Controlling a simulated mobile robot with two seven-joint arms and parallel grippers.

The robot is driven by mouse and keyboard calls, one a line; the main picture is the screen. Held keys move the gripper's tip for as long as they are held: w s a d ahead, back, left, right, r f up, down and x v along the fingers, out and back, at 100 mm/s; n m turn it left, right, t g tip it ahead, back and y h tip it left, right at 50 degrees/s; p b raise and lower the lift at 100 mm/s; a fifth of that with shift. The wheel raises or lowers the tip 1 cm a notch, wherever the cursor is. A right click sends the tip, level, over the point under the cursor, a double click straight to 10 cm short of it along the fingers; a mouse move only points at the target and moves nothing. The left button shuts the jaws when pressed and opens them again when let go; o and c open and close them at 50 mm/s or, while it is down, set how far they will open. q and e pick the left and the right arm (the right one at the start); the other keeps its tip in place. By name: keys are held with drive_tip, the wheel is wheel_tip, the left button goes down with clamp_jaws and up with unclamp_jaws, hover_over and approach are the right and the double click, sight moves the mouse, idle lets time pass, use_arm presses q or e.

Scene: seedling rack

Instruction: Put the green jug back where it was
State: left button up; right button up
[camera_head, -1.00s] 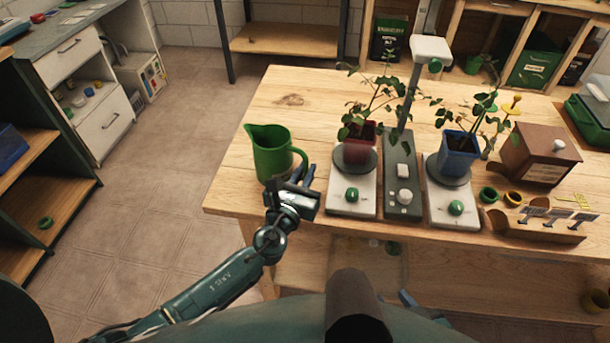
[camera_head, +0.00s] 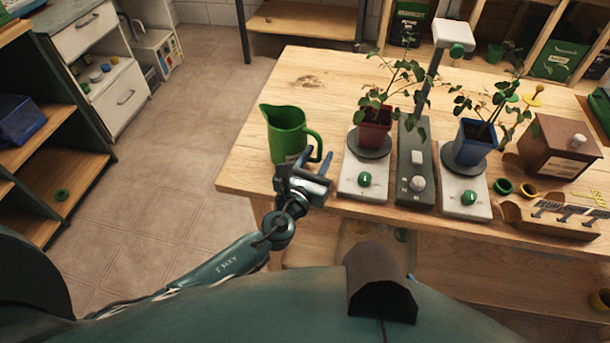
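The green jug (camera_head: 285,136) stands upright near the left end of the wooden table (camera_head: 252,172), its spout to the left and its handle to the right. My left gripper (camera_head: 303,168) is at the near side of the jug, by the lower part of the handle. Its blue fingers are spread apart, one to the right of the handle, the other low by the jug's body. I cannot tell whether they touch the jug. My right gripper is out of view.
Right of the jug stand a white scale (camera_head: 362,182) with a red-potted plant (camera_head: 375,130), a grey post stand (camera_head: 415,160) and another scale (camera_head: 463,195) with a blue-potted plant (camera_head: 473,143). A brown box (camera_head: 553,150) is further right. The table behind the jug is clear.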

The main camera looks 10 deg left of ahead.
use_arm(q)
drive_tip(key=s+a+f+n+g, duration=0.2)
drive_tip(key=s+n, duration=0.5)
drive_tip(key=n, duration=0.5)
drive_tip(key=s+a+f+n+g, duration=0.2)
drive_tip(key=s+f+n, duration=0.1)
drive_tip(key=s+n, duration=0.5)
drive_tip(key=s+a+f+n+g, duration=0.2)
drive_tip(key=s+n, duration=0.5)
drive_tip(key=n, duration=0.8)
drive_tip(key=shift+s+a+f+n+g+b, duration=0.15)
drive_tip(key=shift+s+f+n+g+b, duration=0.1)
drive_tip(key=shift+n+g+b, duration=0.1)
